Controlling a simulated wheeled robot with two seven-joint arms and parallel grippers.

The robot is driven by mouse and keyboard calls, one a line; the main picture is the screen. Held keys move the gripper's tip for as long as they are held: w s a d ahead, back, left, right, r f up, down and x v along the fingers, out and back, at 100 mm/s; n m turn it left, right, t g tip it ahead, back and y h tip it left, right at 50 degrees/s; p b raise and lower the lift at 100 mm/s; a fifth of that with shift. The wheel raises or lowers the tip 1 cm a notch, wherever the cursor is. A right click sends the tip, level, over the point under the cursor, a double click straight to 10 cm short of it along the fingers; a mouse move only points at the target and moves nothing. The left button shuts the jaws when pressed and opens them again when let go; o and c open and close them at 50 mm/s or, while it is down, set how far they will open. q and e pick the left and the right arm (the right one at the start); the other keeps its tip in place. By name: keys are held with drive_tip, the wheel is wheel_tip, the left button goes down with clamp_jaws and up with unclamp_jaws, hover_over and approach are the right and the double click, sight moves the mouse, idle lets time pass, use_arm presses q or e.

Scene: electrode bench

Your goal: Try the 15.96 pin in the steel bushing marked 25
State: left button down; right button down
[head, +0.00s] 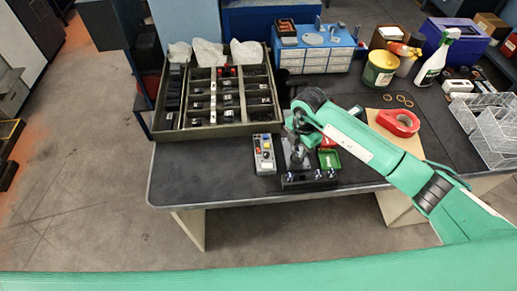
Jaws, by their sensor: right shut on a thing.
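My right gripper (296,132) reaches in from the right and points down over a dark fixture (293,181) near the table's front edge. It is shut on a small grey part, seemingly a pin (297,154), just above or at the fixture; I cannot tell if they touch. The pin's marking is too small to read. The steel bushing marked 25 cannot be made out. A dark olive compartment tray (205,132) at the left holds several small black labelled pieces. My left gripper is not in view.
A grey button box (264,154) stands left of the fixture, a small green tray (329,159) to its right. The front-left tabletop is clear.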

drive_tip(key=c, duration=1.2)
unclamp_jaws()
drive_tip(key=shift+c, duration=0.2)
wheel_tip(320, 180, up, 8)
drive_tip(key=shift+f+b, duration=0.1)
drive_tip(key=shift+b, duration=0.6)
use_arm(q)
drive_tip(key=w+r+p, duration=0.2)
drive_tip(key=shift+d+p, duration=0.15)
drive_tip(key=shift+p, duration=0.2)
use_arm(e)
wheel_tip(320, 180, up, 11)
